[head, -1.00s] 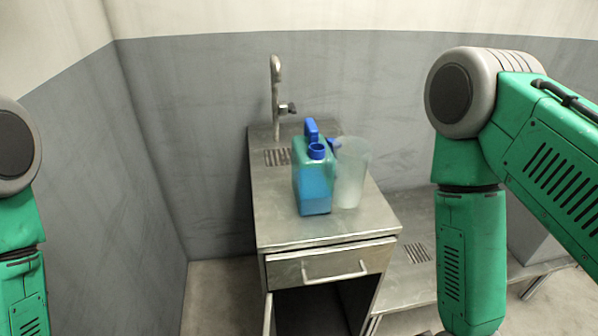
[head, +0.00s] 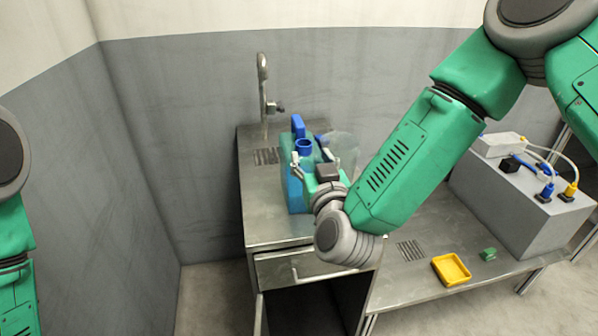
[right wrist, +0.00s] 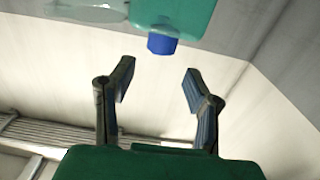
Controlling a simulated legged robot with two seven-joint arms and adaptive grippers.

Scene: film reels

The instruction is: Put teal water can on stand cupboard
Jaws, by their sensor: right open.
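The teal water can (head: 295,190), with a blue cap and blue handle, stands upright on the metal stand cupboard (head: 275,232). My right gripper (head: 310,158) is at the can's upper part, close to its cap, and partly covers it in the head view. In the right wrist view the right gripper (right wrist: 158,82) is open with nothing between its fingers. The can (right wrist: 175,18) and its blue cap (right wrist: 162,44) show just beyond the fingertips there. Whether a finger touches the can cannot be told. My left gripper is out of view.
A pale translucent jug (head: 345,145) stands right beside the can, partly hidden by my arm. A tap (head: 263,85) rises behind. A lower bench at right holds a yellow tray (head: 451,281), a small green block (head: 488,254) and a grey box (head: 520,205).

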